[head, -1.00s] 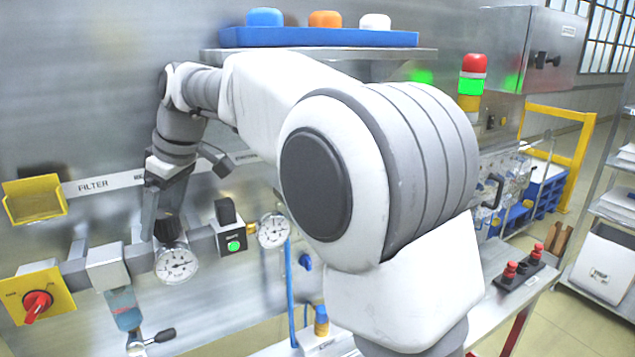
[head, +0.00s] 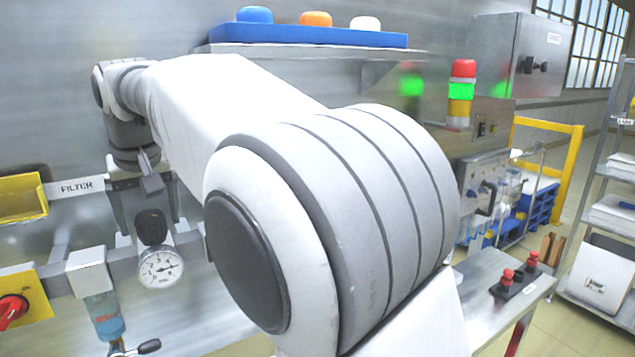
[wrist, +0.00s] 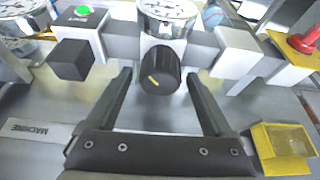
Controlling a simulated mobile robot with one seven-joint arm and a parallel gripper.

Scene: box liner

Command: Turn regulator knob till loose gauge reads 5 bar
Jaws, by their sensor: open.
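The black regulator knob (head: 152,227) is on the wall-mounted air line, just above a round white gauge (head: 161,267). The gauge needle points to the right; its figures are too small to read surely. In the wrist view the knob (wrist: 160,70) shows a yellow mark, and the gauge (wrist: 168,14) is cut by the top edge. My gripper (wrist: 161,76) is open, with one finger on each side of the knob and gaps visible between. In the head view my gripper (head: 146,205) is above and around the knob. A second gauge (wrist: 20,14) shows only in the wrist view.
A black block (wrist: 72,60) with a green light (wrist: 83,11) is beside the knob. My arm hides the line right of the gauge.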

